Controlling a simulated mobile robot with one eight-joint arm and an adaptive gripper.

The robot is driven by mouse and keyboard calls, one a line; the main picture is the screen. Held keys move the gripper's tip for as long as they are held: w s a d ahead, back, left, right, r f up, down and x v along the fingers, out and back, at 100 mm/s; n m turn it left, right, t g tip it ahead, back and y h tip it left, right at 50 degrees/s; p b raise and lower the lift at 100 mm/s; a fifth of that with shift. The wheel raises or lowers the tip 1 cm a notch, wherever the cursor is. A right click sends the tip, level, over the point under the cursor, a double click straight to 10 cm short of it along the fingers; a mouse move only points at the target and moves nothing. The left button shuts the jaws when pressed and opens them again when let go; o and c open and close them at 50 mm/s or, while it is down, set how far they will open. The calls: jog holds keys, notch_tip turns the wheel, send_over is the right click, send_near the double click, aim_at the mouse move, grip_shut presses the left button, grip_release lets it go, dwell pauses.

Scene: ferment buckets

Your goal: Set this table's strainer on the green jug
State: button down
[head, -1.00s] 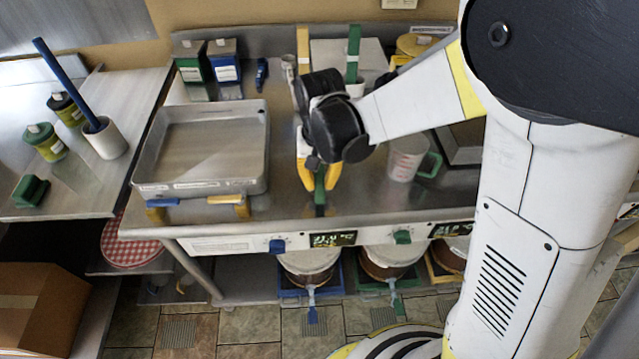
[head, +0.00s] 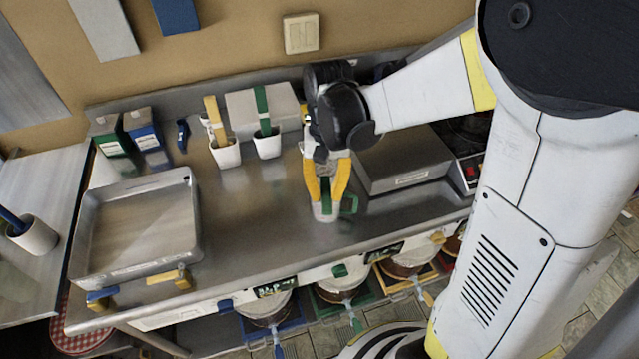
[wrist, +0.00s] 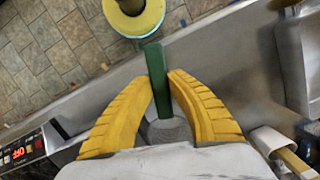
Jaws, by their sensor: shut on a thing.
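My gripper (head: 327,192) is shut on the strainer, whose green handle (wrist: 156,75) shows between the yellow fingers in the wrist view. A round grey part (wrist: 168,130) sits at the handle's near end, deep between the fingers. In the head view the green handle is a short strip between the fingertips. I cannot tell whether the strainer touches the jug. The jug is not clearly visible in the wrist view.
A metal tray (head: 82,245) is at the left. White cups with a yellow handle (head: 212,110) and a green handle (head: 262,105) stand behind. A grey box-like unit (head: 405,165) is right of the jug. Lidded buckets (head: 340,285) are below the table. Bare tabletop lies between tray and jug.

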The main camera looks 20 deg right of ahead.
jog(key=shift+s+d+r, duration=0.15)
jog(key=shift+d+r, duration=0.1)
jog(key=shift+r, duration=0.2)
jog(key=shift+d+f, duration=0.1)
jog(key=shift+f, duration=0.05)
jog(key=shift+s+a+f+b, duration=0.1)
jog(key=shift+a+f+b, duration=0.15)
jog(key=shift+f+b, duration=0.6)
notch_tip(320, 180, down, 6)
jog(key=b, duration=0.4)
jog(key=shift+b, duration=0.3)
jog(key=shift+f, duration=0.2)
jog(key=c, duration=0.7)
grip_release()
jog(key=shift+r, duration=0.1)
